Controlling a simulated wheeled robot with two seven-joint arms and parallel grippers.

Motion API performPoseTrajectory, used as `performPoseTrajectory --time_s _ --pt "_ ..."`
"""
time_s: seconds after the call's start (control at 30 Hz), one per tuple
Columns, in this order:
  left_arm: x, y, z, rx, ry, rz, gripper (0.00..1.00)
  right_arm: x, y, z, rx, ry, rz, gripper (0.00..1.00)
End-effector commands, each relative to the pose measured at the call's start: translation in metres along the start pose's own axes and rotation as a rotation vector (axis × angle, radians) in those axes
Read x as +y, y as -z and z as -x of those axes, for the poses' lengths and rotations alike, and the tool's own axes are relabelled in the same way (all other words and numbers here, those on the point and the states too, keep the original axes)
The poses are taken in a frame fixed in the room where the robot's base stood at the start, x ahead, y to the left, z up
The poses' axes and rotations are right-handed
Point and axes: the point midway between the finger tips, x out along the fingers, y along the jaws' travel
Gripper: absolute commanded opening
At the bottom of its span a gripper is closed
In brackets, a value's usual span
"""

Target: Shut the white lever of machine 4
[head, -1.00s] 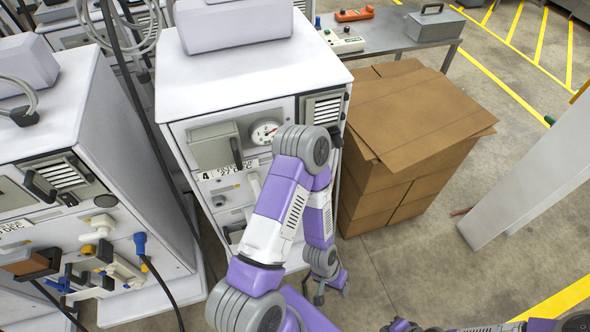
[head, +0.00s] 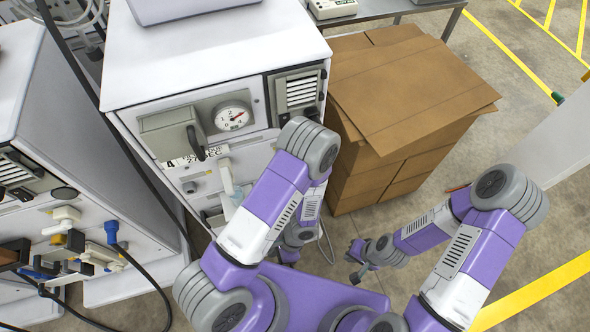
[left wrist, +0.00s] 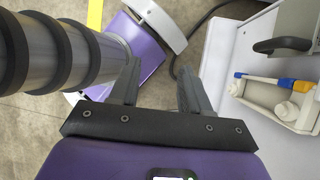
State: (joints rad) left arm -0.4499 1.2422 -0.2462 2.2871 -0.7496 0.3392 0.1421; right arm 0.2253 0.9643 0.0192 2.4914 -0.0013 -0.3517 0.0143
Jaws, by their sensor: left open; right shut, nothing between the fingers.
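Machine 4 (head: 205,70) is the white cabinet in the middle of the head view, with a "4" label on its front. Its pale white lever (head: 226,178) is on the front below the gauge, partly hidden by my left arm; I cannot tell its exact angle. My left gripper (left wrist: 158,90) is open and empty in the left wrist view, beside a white cabinet front and apart from it. In the head view it is mostly hidden behind its own arm. My right gripper (head: 357,270) is shut and empty, low in front of the cardboard boxes.
Cardboard boxes (head: 405,95) stand right of machine 4. Another white machine (head: 85,130) with connectors and a black hose stands at the left. A grey table (head: 400,10) is behind. A white holder (left wrist: 290,98) with a blue-and-orange connector shows in the left wrist view. Open floor lies right.

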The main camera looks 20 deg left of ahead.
Motion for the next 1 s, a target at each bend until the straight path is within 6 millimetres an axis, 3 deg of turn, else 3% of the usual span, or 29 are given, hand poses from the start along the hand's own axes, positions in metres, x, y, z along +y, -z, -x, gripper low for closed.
performPoseTrajectory --time_s 0.07,0.13,0.2,0.3,0.4,0.53,0.67,1.0 --pt "-0.035 -0.016 -0.006 -0.228 0.22 -0.205 0.47 0.003 0.001 -0.009 0.0 0.0 0.001 0.0" --pt "-0.074 -0.022 0.008 -0.416 0.436 -0.35 0.47 0.005 0.001 -0.013 0.0 0.001 0.001 0.0" --pt "-0.11 -0.015 0.036 -0.581 0.665 -0.47 0.47 0.006 0.001 -0.018 0.001 0.001 0.001 0.0" --pt "-0.143 0.011 0.087 -0.763 0.978 -0.591 0.47 0.008 0.001 -0.022 0.001 0.001 0.001 0.0" --pt "-0.154 0.041 0.132 -0.882 1.233 -0.666 0.47 0.009 0.002 -0.025 0.001 0.001 0.001 0.0" --pt "-0.153 0.067 0.167 -0.958 1.432 -0.713 0.47 0.01 0.002 -0.027 0.001 0.001 0.001 0.0" --pt "-0.158 0.075 0.179 -0.98 1.496 -0.724 0.47 0.01 0.002 -0.028 0.001 0.001 0.001 0.0" --pt "-0.208 0.07 0.186 -0.978 1.492 -0.722 0.47 0.012 0.002 -0.033 0.001 0.001 0.001 0.0"
